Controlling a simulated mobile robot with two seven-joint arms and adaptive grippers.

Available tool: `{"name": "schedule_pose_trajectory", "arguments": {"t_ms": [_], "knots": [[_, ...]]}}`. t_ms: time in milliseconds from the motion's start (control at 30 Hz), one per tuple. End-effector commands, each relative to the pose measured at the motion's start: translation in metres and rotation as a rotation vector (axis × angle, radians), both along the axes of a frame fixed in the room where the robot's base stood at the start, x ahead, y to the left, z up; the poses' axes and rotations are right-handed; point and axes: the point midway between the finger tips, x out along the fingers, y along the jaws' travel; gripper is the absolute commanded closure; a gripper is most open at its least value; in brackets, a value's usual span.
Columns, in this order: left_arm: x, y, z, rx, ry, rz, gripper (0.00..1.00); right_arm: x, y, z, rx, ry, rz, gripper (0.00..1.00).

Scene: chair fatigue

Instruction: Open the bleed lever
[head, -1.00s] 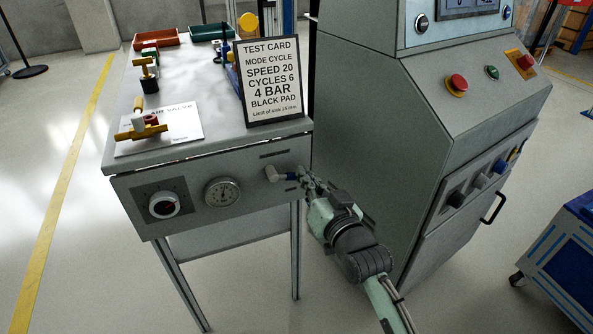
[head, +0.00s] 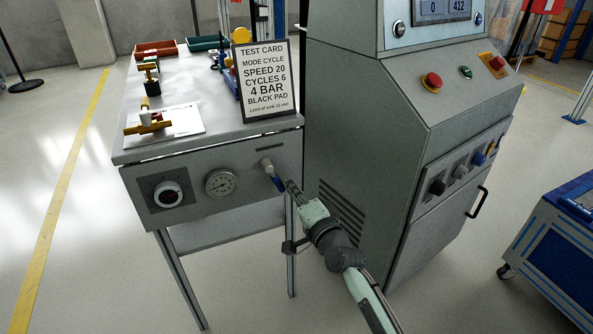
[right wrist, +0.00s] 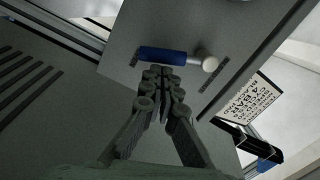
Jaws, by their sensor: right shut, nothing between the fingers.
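The bleed lever has a pale pivot knob and a blue handle (head: 278,183), on the front panel of the grey bench. In the head view the handle slants down and to the right from its pivot. My right gripper (head: 291,187) is shut and empty, just to the right of the handle. In the right wrist view the blue handle (right wrist: 162,56) lies across the top of the closed fingertips (right wrist: 162,78). The fingertips are at or very near the handle; I cannot tell if they touch. My left gripper is not in view.
A pressure gauge (head: 221,183) and a dial (head: 167,194) sit left of the lever. A test card (head: 265,80) stands on the bench, with an air valve (head: 148,124) at left. A large grey machine cabinet (head: 370,130) stands close on the right.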

Motion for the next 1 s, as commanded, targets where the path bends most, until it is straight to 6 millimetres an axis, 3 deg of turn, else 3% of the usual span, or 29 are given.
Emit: {"name": "schedule_pose_trajectory", "arguments": {"t_ms": [433,1000], "knots": [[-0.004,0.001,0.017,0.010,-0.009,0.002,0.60,0.000,0.014,-0.010,0.278,0.090,0.000,1.00],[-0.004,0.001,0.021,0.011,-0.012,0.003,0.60,-0.002,0.018,-0.012,0.347,0.112,0.000,1.00]]}}
